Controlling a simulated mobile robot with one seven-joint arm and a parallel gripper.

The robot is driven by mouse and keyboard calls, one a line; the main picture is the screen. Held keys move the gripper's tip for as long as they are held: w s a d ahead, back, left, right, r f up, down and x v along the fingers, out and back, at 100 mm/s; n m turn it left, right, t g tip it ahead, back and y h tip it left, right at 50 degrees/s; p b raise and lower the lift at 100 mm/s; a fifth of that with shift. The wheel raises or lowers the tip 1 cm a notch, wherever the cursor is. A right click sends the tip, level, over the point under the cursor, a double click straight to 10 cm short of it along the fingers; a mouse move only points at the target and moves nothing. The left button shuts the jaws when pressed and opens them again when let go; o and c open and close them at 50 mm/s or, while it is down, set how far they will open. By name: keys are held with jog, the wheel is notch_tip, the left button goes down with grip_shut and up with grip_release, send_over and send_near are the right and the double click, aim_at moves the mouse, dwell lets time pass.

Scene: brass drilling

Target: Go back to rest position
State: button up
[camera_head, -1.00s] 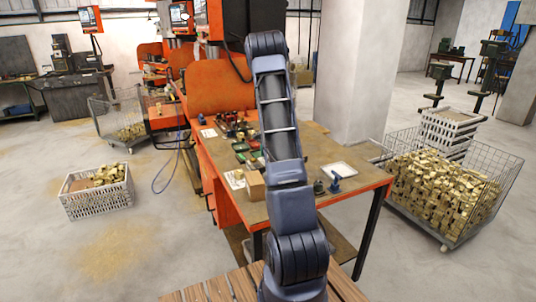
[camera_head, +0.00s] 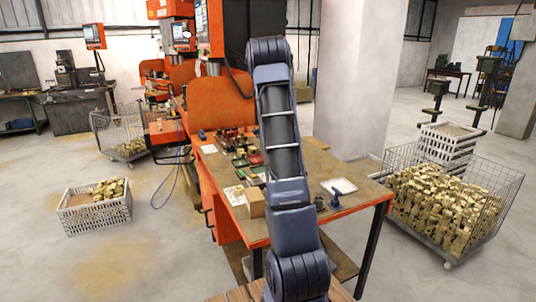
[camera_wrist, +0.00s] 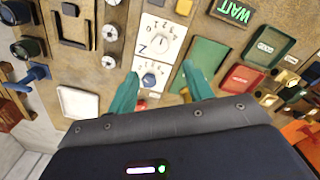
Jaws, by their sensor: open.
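My gripper (camera_wrist: 160,90) is open in the wrist view, with two teal fingers apart and nothing between them. It faces down over the workbench top (camera_wrist: 105,15). Beneath and around the fingers lie a white card with dials (camera_wrist: 155,45), a green panel (camera_wrist: 206,62) and a red tray (camera_wrist: 241,79). In the head view my arm stands raised in front of the orange workbench (camera_head: 345,208), and the gripper itself is hidden there.
A white plate (camera_head: 339,187), a blue tool (camera_head: 335,200) and a cardboard box (camera_head: 254,203) sit on the bench. A wire cart of brass parts (camera_head: 445,215) stands right; a white crate (camera_head: 95,213) stands left on open floor.

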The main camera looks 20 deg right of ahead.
dwell(0.4)
jog(key=s+a+r+n+t, duration=0.2)
jog(key=s+a+r+n, duration=0.3)
jog(key=s+a+r, duration=1.15)
jog(key=s+a+n+t, duration=0.1)
jog(key=s+a+n, duration=0.2)
jog(key=s, duration=1)
jog(key=s+a+n+t, duration=0.1)
jog(key=s+a+n, duration=0.3)
jog(key=s, duration=1)
jog(key=shift+s+a+r+t, duration=0.2)
jog(key=shift+s+a+t, duration=0.1)
jog(key=shift+a, duration=0.3)
